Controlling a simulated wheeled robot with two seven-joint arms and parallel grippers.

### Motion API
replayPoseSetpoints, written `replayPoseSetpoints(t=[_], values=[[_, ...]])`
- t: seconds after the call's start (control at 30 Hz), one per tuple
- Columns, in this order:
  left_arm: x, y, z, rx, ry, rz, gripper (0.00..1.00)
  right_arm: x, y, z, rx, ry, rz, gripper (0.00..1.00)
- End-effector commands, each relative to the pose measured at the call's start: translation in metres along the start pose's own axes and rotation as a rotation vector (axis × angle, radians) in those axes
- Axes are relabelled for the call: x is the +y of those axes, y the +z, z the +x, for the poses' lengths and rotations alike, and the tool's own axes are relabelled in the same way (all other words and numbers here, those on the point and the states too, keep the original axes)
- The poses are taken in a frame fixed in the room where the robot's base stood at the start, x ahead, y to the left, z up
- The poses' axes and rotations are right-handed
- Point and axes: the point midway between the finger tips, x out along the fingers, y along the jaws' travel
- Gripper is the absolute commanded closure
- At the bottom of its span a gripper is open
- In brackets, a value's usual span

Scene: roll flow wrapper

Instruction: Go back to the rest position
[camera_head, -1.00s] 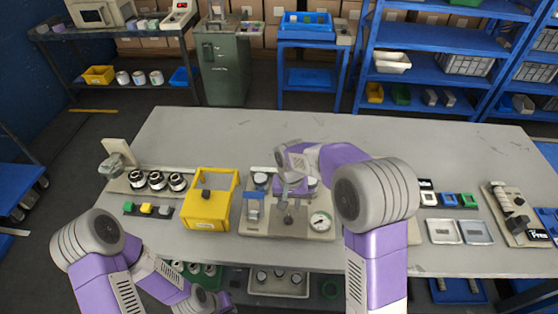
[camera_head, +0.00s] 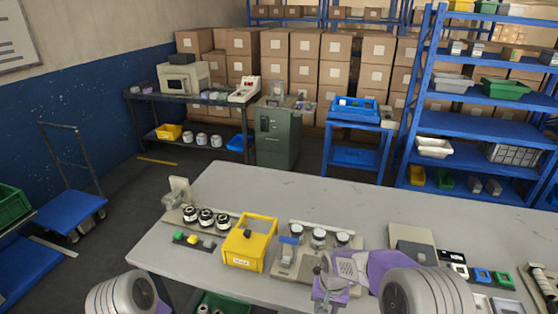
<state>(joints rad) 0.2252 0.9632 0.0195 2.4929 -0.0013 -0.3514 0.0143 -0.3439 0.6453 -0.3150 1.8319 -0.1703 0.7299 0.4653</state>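My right arm reaches in from the lower right over the grey table (camera_head: 300,192). My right gripper (camera_head: 328,296) is low at the front of the fixture plate (camera_head: 284,264); its fingers are too small and partly hidden to read. Only a rounded grey joint of my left arm shows at the bottom left edge, and my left gripper is out of view. The fixture plate carries several dark-topped cylinders (camera_head: 319,236) along its back and a blue-and-white part (camera_head: 289,246) at its left.
A yellow bin (camera_head: 248,246) stands left of the fixture, with several black-and-white rollers (camera_head: 206,217) further left. A grey box (camera_head: 410,243) and small coloured blocks (camera_head: 482,277) lie to the right. The table's back strip is clear. A blue cart (camera_head: 72,210) stands on the floor at left.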

Motion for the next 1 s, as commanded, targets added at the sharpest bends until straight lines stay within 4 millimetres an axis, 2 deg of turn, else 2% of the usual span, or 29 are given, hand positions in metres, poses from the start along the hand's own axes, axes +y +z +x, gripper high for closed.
replayPoseSetpoints(t=[0.03,0.27,0.37,0.5,0.6,0.73,0.83,1.0], values=[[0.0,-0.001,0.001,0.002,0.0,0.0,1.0,0.004,0.007,0.017,-0.015,-0.01,-0.005,0.61],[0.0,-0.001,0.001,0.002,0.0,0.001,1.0,0.011,0.044,0.086,-0.045,-0.093,-0.038,0.61],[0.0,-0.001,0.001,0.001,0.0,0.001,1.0,0.016,0.073,0.119,-0.059,-0.143,-0.044,0.61],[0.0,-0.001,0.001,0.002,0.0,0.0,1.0,0.021,0.129,0.161,-0.067,-0.224,-0.041,0.61],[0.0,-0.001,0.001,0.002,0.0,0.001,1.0,0.022,0.162,0.176,-0.058,-0.269,-0.031,0.61],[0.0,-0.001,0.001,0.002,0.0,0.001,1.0,0.022,0.189,0.183,-0.042,-0.302,-0.02,0.61],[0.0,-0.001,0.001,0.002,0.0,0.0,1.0,0.022,0.197,0.184,-0.032,-0.312,-0.018,0.61],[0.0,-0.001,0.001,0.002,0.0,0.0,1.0,0.022,0.198,0.184,-0.026,-0.315,-0.017,0.61]])
